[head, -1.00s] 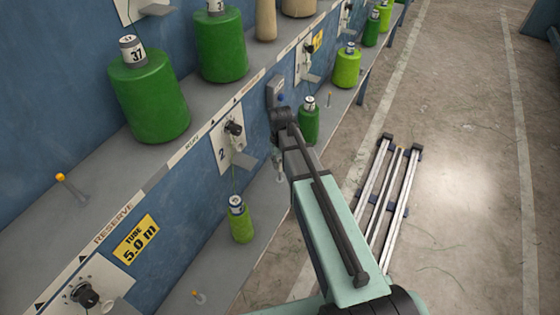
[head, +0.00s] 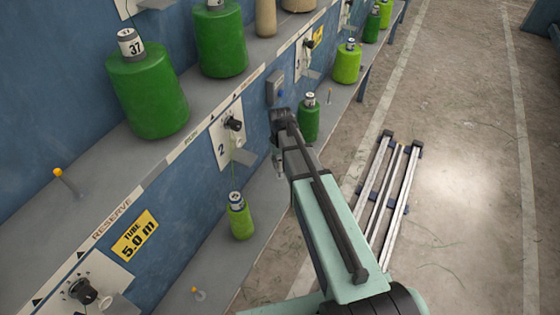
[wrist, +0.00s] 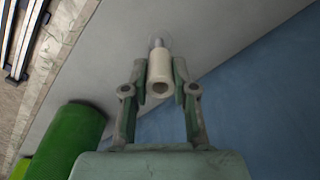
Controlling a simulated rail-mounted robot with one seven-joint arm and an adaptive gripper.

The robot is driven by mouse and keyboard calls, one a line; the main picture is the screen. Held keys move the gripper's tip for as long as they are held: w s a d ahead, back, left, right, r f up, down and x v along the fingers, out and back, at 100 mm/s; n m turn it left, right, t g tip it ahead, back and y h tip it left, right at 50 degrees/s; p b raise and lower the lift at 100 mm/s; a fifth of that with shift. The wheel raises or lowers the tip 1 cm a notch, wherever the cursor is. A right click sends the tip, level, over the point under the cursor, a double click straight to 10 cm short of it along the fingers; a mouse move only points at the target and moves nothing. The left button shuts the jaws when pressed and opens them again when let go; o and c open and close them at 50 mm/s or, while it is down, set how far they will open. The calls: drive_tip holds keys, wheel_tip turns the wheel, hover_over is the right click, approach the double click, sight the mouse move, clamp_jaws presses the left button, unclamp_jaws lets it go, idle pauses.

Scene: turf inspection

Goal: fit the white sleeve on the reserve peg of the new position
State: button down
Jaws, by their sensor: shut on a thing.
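My gripper (wrist: 159,88) is shut on the white sleeve (wrist: 159,70), a short cream tube with its open end towards the wrist camera. A small metallic piece (wrist: 158,42) with a pale round base shows at the sleeve's far end, over the grey shelf. It lines up with the sleeve, but I cannot tell whether the sleeve is around it or just above it. In the head view my gripper (head: 278,163) is low by the blue panel, between two green spools, and the sleeve is too small to make out.
A light-green spool (head: 240,217) stands left of my gripper and a darker green spool (head: 309,120) right of it. Orange-tipped pegs (head: 66,181) stand on the shelves. The blue panel carries a dial plate (head: 228,135). A silver rail frame (head: 385,200) lies on the open floor.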

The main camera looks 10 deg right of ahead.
drive_tip(key=shift+f+b, duration=0.8)
drive_tip(key=shift+f, duration=1.4)
drive_tip(key=c, duration=0.8)
unclamp_jaws()
drive_tip(key=shift+c, duration=0.2)
wheel_tip(320, 180, up, 12)
